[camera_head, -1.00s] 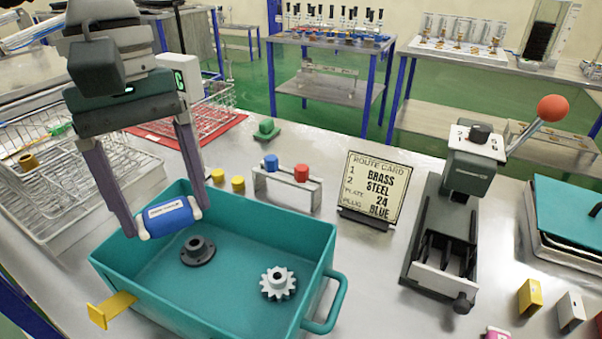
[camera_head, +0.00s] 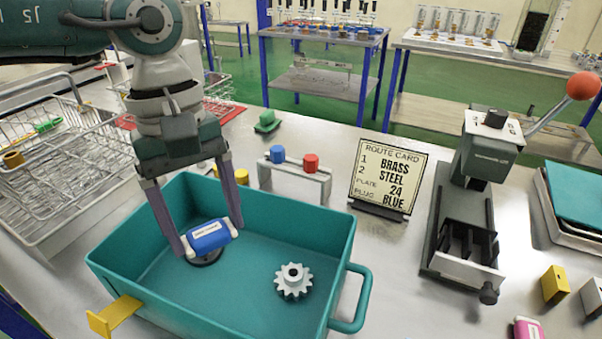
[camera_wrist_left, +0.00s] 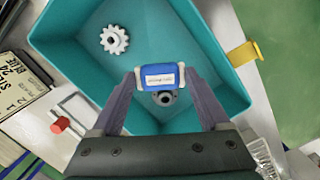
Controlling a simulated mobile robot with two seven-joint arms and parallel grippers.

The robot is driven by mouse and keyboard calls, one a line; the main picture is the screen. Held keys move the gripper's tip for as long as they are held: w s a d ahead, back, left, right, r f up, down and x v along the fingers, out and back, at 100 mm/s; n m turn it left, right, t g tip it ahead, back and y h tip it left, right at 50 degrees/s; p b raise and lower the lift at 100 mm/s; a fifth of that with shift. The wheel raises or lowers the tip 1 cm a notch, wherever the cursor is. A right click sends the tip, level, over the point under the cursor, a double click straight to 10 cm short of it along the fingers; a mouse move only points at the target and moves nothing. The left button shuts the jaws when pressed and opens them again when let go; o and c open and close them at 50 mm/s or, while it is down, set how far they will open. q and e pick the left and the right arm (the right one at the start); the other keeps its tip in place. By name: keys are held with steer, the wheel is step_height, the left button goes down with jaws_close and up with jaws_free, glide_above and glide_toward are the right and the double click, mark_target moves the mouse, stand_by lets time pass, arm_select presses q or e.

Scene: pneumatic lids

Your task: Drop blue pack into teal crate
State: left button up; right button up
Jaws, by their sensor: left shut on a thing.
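The blue pack (camera_head: 209,236) has white ends and a white label. My left gripper (camera_head: 211,240) is shut on it, one finger at each end. It hangs inside the outline of the teal crate (camera_head: 300,230), over the crate's left part. In the left wrist view the blue pack (camera_wrist_left: 161,77) sits between the fingertips, with the teal crate (camera_wrist_left: 75,62) below it. A dark flanged part (camera_wrist_left: 163,98) in the crate is partly hidden by the pack. A pale gear (camera_head: 293,281) lies on the crate floor. My right gripper is not in view.
A yellow tab (camera_head: 115,316) sticks out at the crate's front left. A rack with blue and red plugs (camera_head: 295,172), a route card (camera_head: 388,176) and a lever press (camera_head: 470,210) stand behind and right. Wire baskets (camera_head: 60,170) are at the left.

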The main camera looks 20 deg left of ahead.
arm_select(q)
steer(key=shift+f, duration=0.2)
steer(key=o, duration=1.2)
steer(key=shift+r, duration=0.1)
steer(key=r, duration=0.3)
steer(key=a+r+b, duration=0.1)
steer(key=r, duration=0.5)
steer(key=shift+w+a+r+b, duration=0.15)
steer(key=shift+w+r+b, duration=0.2)
steer(key=shift+w, duration=0.05)
